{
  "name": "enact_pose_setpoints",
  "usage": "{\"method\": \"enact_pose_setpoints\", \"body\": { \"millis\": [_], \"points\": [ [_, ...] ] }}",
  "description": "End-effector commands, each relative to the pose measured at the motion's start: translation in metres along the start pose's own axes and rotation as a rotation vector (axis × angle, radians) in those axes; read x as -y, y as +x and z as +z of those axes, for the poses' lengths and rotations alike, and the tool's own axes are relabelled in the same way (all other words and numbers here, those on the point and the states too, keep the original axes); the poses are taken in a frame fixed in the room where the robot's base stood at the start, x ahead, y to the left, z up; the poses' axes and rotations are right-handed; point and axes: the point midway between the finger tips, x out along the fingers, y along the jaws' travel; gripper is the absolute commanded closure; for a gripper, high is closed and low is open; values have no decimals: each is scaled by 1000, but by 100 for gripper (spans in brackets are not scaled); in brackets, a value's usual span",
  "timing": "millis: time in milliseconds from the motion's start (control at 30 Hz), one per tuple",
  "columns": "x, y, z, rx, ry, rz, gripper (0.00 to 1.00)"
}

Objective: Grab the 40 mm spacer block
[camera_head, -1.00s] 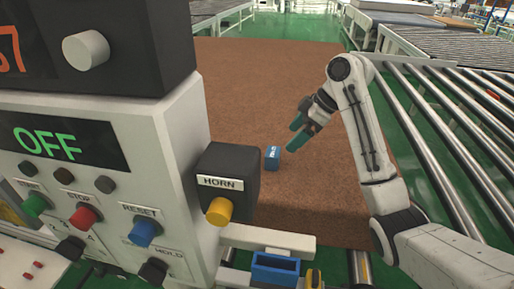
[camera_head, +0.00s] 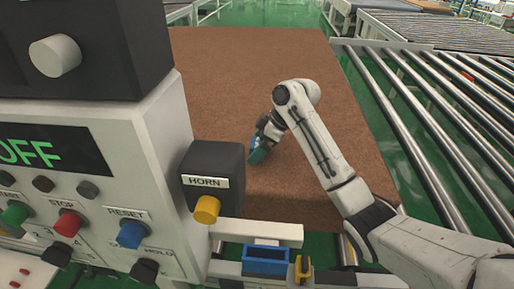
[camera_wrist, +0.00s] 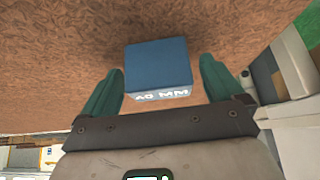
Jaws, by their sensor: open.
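The blue spacer block (camera_wrist: 158,66), marked "40 MM", lies on the brown mattress surface (camera_head: 240,75). In the wrist view it sits between the two green fingertips of my gripper (camera_wrist: 160,90), a little beyond them, with a gap on each side. My gripper is open and holds nothing. In the head view my gripper (camera_head: 260,150) is low over the near part of the mattress, and a bit of blue at its fingers is hard to tell apart from the green tips.
A control box with a HORN unit (camera_head: 212,175) and several buttons stands close on the left. A roller conveyor (camera_head: 430,120) runs along the right. The mattress beyond my gripper is clear.

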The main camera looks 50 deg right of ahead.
Motion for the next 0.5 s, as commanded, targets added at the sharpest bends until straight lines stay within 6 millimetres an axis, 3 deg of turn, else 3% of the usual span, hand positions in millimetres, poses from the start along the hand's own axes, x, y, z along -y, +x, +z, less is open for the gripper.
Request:
{"method": "enact_pose_setpoints", "body": {
  "millis": [233, 500],
  "points": [
    [0, 2, 0, 0, 0, 0, 5],
    [0, 1, 0, 0, 0, 0, 31]
  ]
}}
